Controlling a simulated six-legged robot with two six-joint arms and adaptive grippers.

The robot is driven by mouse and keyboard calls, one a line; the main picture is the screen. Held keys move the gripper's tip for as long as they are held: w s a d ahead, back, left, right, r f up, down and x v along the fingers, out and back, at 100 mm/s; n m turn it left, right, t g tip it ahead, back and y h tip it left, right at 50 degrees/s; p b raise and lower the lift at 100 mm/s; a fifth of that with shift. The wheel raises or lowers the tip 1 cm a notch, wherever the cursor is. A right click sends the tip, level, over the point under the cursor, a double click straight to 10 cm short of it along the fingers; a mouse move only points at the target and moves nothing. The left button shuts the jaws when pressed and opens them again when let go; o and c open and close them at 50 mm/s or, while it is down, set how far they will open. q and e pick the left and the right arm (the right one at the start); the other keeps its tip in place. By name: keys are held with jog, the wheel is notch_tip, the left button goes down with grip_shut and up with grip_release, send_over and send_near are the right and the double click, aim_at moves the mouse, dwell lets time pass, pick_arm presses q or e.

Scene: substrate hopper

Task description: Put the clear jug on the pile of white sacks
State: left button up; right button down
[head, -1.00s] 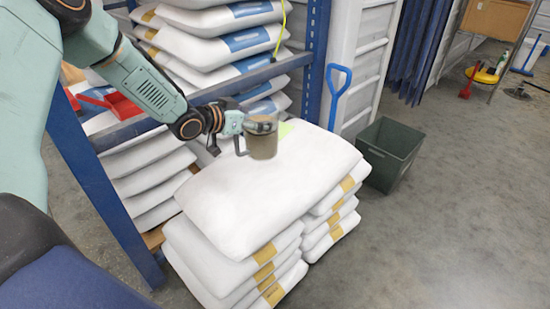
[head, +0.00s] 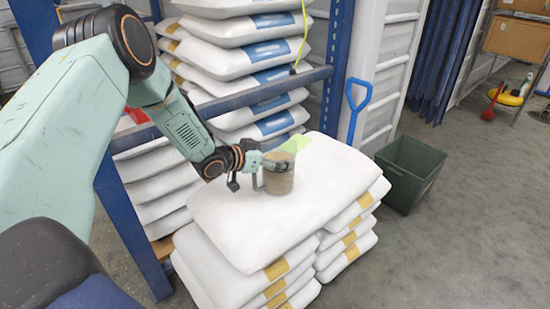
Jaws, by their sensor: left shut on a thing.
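The clear jug (head: 279,178) has brownish contents and is upright at the top of the pile of white sacks (head: 240,228). Its base appears to be at the top sack's surface; I cannot tell whether it touches. My left gripper (head: 268,165) reaches in from the left and is shut on the jug, at its upper left side. The gripper's fingers hide part of the jug's rim. My right gripper is not in view.
A blue rack with stacked white sacks (head: 250,60) stands behind, its blue beam (head: 240,97) close behind my left arm. A dark green bin (head: 410,172) and a blue-handled shovel (head: 357,105) are to the right. The grey floor at the right front is clear.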

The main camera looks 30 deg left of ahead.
pick_arm(q)
jog(key=o, duration=1.5)
jog(key=shift+f, duration=0.1)
jog(key=shift+s, duration=0.1)
jog(key=p+v, duration=0.6)
jog(key=v, duration=0.6)
